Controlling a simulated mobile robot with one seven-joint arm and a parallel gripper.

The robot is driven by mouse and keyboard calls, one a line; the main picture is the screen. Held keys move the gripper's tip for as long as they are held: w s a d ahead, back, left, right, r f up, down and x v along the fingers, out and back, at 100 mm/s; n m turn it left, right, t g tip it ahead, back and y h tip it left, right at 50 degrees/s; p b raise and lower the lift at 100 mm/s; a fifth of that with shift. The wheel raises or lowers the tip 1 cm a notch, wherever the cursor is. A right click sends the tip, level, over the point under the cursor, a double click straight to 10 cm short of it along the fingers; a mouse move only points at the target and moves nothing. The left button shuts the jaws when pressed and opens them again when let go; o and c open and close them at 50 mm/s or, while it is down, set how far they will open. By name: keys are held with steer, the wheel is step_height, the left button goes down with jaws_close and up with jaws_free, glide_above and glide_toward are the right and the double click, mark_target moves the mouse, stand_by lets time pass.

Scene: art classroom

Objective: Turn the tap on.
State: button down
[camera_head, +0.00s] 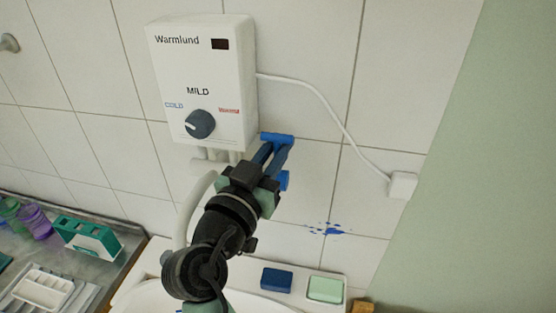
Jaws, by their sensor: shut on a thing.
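A white wall heater (200,82) marked Warmlund hangs on the tiles, with a dark knob (200,124) below the word MILD. White pipes (211,165) come out under it, and a curved white spout (188,206) runs down toward the basin. My wrist hides much of the tap body, so the handle's exact angle is unclear.
The white basin rim (245,284) holds a blue block (277,280) and a pale green block (325,289). A metal counter at left carries a green-and-white box (88,238), cups and a white tray (43,289). A white cable runs to a wall socket (403,185).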

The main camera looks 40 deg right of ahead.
steer(key=shift+s+a+f+t+h+b, duration=0.5)
steer(key=shift+h+b, duration=0.5)
steer(key=shift+b, duration=3.9)
steer(key=shift+s+a+r+m+b, duration=0.1)
steer(key=shift+a+r+m+b, duration=0.15)
steer(key=shift+b, duration=0.6)
steer(key=shift+r, duration=0.1)
steer(key=c, duration=0.9)
jaws_free()
steer(key=shift+f+b+v, duration=0.15)
steer(key=shift+b+v, duration=0.85)
steer(key=shift+v, duration=2.2)
steer(key=shift+f+b+v, duration=0.15)
steer(key=shift+b+v, duration=0.85)
steer(key=shift+v, duration=2.2)
